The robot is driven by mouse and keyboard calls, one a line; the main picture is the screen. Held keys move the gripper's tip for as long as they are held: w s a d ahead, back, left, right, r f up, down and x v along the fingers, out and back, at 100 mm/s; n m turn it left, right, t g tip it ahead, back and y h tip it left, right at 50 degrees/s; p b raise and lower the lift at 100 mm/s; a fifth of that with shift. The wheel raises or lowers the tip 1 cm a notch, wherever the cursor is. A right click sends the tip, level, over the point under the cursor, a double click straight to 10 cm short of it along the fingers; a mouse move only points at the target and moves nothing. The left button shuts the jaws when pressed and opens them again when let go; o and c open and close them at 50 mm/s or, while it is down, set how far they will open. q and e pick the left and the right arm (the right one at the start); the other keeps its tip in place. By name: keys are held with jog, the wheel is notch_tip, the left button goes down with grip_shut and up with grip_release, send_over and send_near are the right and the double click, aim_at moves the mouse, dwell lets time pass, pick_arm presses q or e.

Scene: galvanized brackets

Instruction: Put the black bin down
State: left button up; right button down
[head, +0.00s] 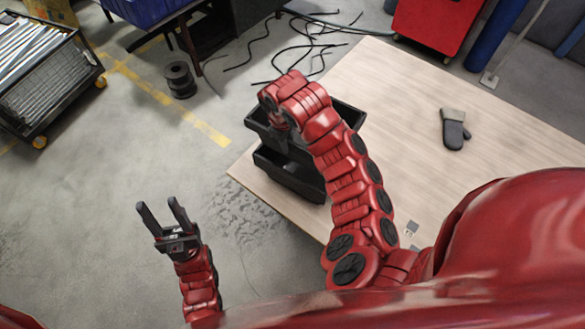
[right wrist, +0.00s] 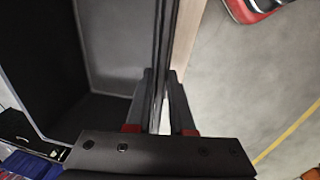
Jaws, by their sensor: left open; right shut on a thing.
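The black bin (right wrist: 112,45) fills the left of the right wrist view, with its grey inside and one wall between my fingers. My right gripper (right wrist: 160,95) is shut on that wall. In the head view my right arm hides the gripper and much of the bin; dark bin parts show on both sides of it, including a rim (head: 349,115). A lower black bin shape (head: 290,174) shows at the table's left edge; I cannot tell whether it is a separate bin or touches the table. My left gripper (head: 160,208) is open and empty above the floor.
Black cables (head: 300,40) and a spool (head: 180,80) lie on the floor. A cart (head: 50,80) stands left, a red cabinet (head: 437,22) behind.

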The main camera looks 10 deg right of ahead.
jog(key=b, duration=0.4)
send_over(288, 173)
notch_tip(288, 173, down, 10)
jog(key=shift+r, duration=0.1)
jog(key=shift+w+f+b, duration=0.1)
jog(key=shift+f+b, duration=0.7)
jog(key=shift+f, duration=0.1)
jog(key=shift+f+p, duration=0.55)
jog(key=shift+f, duration=0.85)
